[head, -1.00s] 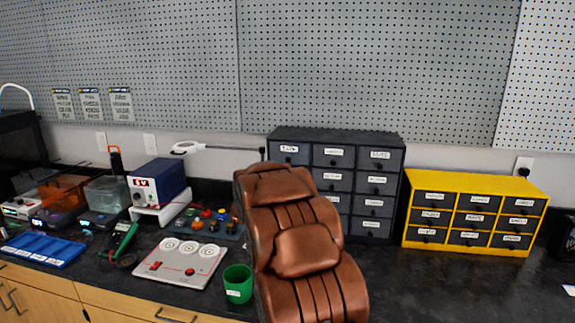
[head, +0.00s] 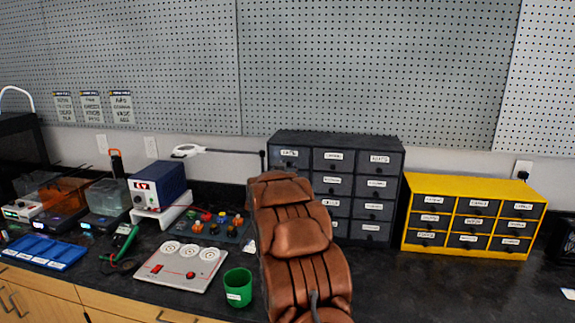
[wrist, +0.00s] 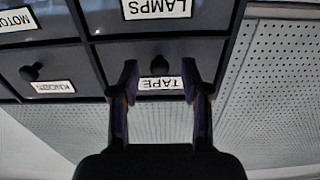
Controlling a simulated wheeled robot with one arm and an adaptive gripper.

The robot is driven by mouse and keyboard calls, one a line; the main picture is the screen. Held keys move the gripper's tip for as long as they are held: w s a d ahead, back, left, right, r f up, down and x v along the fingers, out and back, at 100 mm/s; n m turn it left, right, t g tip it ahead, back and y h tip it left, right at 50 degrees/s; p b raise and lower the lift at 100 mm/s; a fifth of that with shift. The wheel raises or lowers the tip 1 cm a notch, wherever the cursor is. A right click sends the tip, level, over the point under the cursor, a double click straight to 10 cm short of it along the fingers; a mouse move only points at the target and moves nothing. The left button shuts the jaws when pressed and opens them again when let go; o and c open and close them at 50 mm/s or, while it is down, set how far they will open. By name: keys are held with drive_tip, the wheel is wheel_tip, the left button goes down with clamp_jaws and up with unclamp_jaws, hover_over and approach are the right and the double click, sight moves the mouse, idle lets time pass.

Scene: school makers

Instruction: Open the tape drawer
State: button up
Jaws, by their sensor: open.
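The tape drawer (wrist: 117,62) is a dark grey drawer with a white TAPE label (wrist: 158,83) and a small dark knob (wrist: 160,65), upside down in the wrist view. It appears flush with its neighbours. In the head view it seems to be the top left drawer (head: 297,161) of the dark grey cabinet (head: 345,137). My gripper (wrist: 159,78) is open, its two fingers on either side of the label and knob. I cannot tell whether they touch the drawer front. In the head view my gripper is hidden behind my copper-coloured arm.
Drawers labelled LAMPS (wrist: 157,9) and KNOBS (wrist: 52,87) adjoin the tape drawer. A yellow drawer cabinet (head: 475,186) stands at right on the black counter (head: 410,285). A green cup (head: 238,289) and a grey panel (head: 183,267) stand left of my arm.

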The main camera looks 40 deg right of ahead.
drive_tip(key=shift+w+d, duration=0.3)
drive_tip(key=shift+d, duration=0.2)
clamp_jaws()
idle(0.4)
